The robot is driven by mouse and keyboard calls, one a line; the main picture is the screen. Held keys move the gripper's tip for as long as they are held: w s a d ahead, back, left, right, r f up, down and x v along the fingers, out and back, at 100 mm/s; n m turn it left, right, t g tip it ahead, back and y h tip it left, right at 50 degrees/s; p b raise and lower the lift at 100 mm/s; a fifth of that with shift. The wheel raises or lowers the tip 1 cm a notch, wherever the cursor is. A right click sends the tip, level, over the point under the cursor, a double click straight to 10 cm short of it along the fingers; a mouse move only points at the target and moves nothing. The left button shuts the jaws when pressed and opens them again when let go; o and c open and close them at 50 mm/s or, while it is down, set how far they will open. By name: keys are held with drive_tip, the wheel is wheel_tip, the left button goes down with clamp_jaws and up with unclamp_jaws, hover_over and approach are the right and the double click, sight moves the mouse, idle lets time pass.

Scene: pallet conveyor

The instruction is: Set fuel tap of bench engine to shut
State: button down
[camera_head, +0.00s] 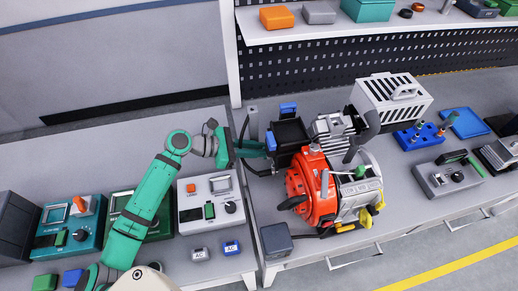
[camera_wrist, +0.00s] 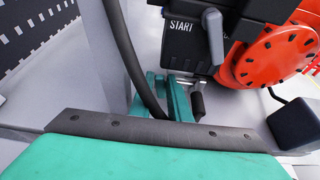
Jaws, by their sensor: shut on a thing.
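The bench engine (camera_head: 310,190) is red and grey and stands on the right bench. My gripper (camera_head: 264,149) reaches its left side from the left, below a black box with a blue top. In the wrist view my teal gripper fingers (camera_wrist: 176,97) are close together below a black box marked START (camera_wrist: 185,40). They are shut on a small part at the engine's side, which looks like the fuel tap; the fingers mostly hide it, and its setting cannot be read. A grey lever (camera_wrist: 213,36) stands beside the START marking.
A black hose (camera_wrist: 125,50) curves down close to my fingers. The engine's red round housing (camera_wrist: 275,58) is just right of them. A dark grey box (camera_head: 276,240) sits at the bench's front left corner.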

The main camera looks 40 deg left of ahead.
drive_tip(key=c, duration=1.9)
unclamp_jaws()
drive_tip(key=shift+a, duration=0.4)
drive_tip(key=shift+d, duration=0.15)
drive_tip(key=v, duration=1)
drive_tip(key=shift+s+r, duration=0.15)
drive_tip(key=shift+s, duration=0.15)
